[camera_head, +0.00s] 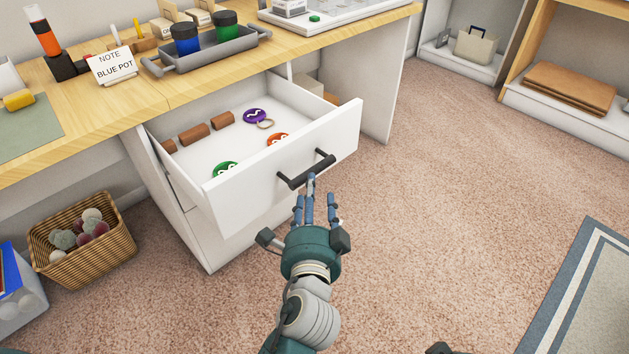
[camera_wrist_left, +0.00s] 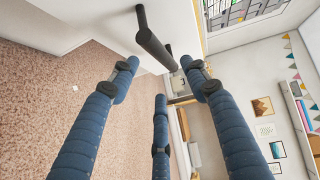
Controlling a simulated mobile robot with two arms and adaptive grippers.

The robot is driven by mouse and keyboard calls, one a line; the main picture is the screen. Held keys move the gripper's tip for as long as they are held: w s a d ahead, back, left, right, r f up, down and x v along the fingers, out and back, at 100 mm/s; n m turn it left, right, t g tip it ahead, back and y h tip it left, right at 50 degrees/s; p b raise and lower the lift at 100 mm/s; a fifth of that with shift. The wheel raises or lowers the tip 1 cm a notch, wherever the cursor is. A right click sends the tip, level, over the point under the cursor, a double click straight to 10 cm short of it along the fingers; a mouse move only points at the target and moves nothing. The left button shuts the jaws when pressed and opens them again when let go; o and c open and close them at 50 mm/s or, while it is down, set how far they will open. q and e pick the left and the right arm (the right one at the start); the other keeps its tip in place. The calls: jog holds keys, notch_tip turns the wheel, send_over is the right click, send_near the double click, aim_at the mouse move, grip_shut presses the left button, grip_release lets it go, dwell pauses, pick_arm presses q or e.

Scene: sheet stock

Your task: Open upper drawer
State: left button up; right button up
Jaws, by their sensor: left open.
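The white upper drawer (camera_head: 240,196) of the desk is pulled out, and its inside shows. It holds several brown cylinders (camera_head: 195,134), a purple round tag with a ring (camera_head: 255,116), an orange round piece (camera_head: 278,140) and a green round piece (camera_head: 223,170). A dark bar handle (camera_head: 306,170) is on its front. My left gripper (camera_head: 316,200) is open just in front of the handle, with its blue fingers pointing at it. In the left wrist view the handle (camera_wrist_left: 152,42) lies beyond the fingertips (camera_wrist_left: 160,85), with nothing held.
On the wooden desktop (camera_head: 90,108) stand a grey tray (camera_head: 205,55) with a blue and a green pot, and a note card (camera_head: 113,66) reading "NOTE BLUE POT". A wicker basket (camera_head: 85,262) of balls is on the floor at left.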

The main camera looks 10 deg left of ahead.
pick_arm(q)
jog(key=shift+s+d+r, duration=0.1)
jog(key=shift+s+r, duration=0.05)
jog(key=shift+s, duration=0.7)
jog(key=shift+s+d+r, duration=0.1)
jog(key=shift+s, duration=0.7)
jog(key=shift+a+f, duration=0.1)
